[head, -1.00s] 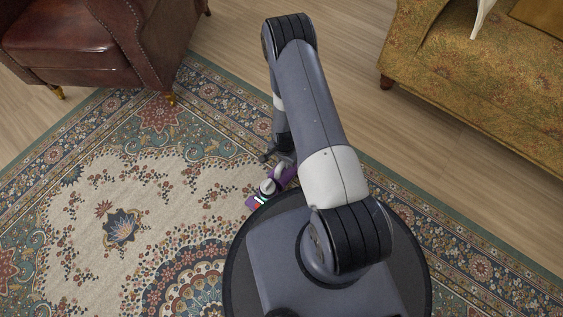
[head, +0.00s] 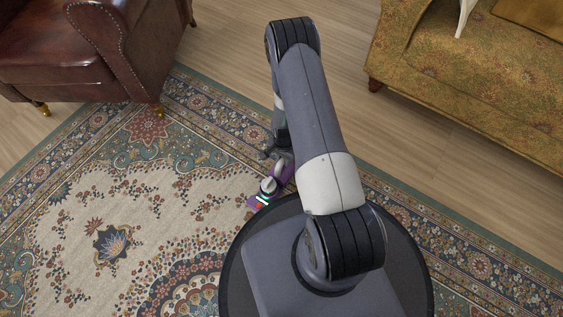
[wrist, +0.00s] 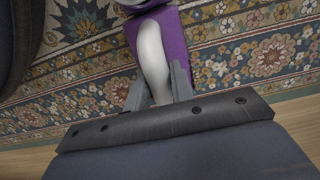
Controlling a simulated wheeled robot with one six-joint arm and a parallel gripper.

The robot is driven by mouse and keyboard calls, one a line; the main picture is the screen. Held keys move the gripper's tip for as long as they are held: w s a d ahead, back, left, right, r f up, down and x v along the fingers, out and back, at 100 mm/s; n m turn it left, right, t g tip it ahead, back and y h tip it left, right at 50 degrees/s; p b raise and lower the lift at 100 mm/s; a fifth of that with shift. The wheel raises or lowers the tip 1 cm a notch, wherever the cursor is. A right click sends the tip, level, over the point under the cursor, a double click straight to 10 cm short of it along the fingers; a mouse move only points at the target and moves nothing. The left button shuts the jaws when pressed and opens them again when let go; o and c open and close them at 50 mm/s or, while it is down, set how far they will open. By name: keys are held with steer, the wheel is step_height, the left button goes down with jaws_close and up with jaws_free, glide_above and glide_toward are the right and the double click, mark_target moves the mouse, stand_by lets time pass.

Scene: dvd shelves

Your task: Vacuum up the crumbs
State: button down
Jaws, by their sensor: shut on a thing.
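A small purple hand vacuum (head: 287,175) with a pale grey handle and a colourful end is held low over the patterned rug beside my round base. In the wrist view its purple body (wrist: 176,42) and the curved pale handle (wrist: 152,58) show between the fingers. My gripper (wrist: 158,88) is shut on the handle. In the head view my gripper (head: 278,152) is partly hidden by my arm. I cannot tell whether the vacuum touches the rug. No crumbs can be made out in either view.
The patterned rug (head: 70,245) spreads over a wooden floor (head: 235,55). A brown leather armchair (head: 60,60) stands at the upper left and a golden patterned sofa (head: 480,90) at the upper right. The rug on the left is clear.

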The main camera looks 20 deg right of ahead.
steer(key=shift+w+d+b, duration=0.5)
steer(key=shift+w+d, duration=0.25)
steer(key=shift+d, duration=0.3)
steer(key=shift+w+d+b, duration=0.45)
steer(key=shift+w+d, duration=0.3)
steer(key=shift+d, duration=0.25)
steer(key=shift+w+d, duration=2.35)
steer(key=shift+d, duration=0.9)
step_height(320, 180, up, 7)
steer(key=p, duration=0.3)
steer(key=shift+f, duration=0.2)
steer(key=shift+w+r, duration=0.1)
